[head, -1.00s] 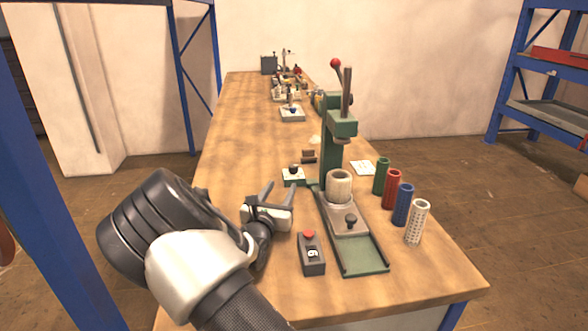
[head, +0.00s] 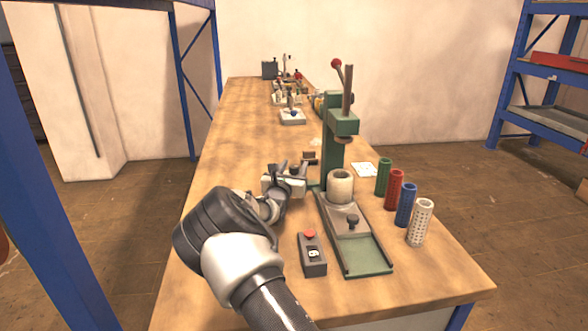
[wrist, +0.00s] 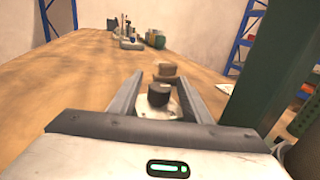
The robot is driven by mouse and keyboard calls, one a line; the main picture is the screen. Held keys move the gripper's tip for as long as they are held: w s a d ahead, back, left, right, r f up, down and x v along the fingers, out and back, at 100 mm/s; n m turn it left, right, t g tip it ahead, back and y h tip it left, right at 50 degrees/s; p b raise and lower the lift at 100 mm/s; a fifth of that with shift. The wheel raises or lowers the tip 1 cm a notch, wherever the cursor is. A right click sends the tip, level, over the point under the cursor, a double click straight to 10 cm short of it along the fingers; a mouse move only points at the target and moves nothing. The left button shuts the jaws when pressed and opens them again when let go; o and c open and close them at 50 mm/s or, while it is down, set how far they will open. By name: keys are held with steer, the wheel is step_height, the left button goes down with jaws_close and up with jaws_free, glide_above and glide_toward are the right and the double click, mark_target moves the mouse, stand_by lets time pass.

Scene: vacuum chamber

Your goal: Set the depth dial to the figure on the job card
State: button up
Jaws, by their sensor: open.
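The depth dial, a dark round knob (wrist: 159,95) on a small pale plate (wrist: 152,112), shows in the wrist view between my fingers, with a gap on each side. In the head view my gripper (head: 293,168) mostly hides it, just left of the green press (head: 334,152). My gripper (wrist: 162,76) is open and empty, its fingers pointing away along the bench. The dial's markings cannot be read. A white card (head: 364,170), perhaps the job card, lies right of the press; its figure is too small to read.
The press column (wrist: 275,65) stands close on my gripper's right. A brown block (wrist: 165,69) sits beyond the dial. A grey box (head: 312,255) with a red button and a digit window is in front. Several coloured cylinders (head: 404,205) stand at right. The bench's left side (head: 235,130) is clear.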

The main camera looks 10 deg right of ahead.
steer(key=c, duration=1)
steer(key=shift+c, duration=0.2)
steer(key=shift+m+h, duration=0.3)
steer(key=shift+h, duration=0.1)
steer(key=shift+m+g+h+p, duration=0.65)
steer(key=shift+m+g+h, duration=0.15)
steer(key=shift+h, duration=0.3)
steer(key=shift+f+m+g+h, duration=0.15)
steer(key=shift+m+g+h, duration=0.45)
steer(key=shift+h, duration=0.2)
steer(key=shift+f+m+g+h+b, duration=0.1)
steer(key=shift+m+g+h+b, duration=0.7)
steer(key=shift+b, duration=0.05)
steer(key=shift+m+g+h+b, duration=0.3)
steer(key=shift+g+h+b, duration=0.1)
steer(key=shift+g, duration=0.3)
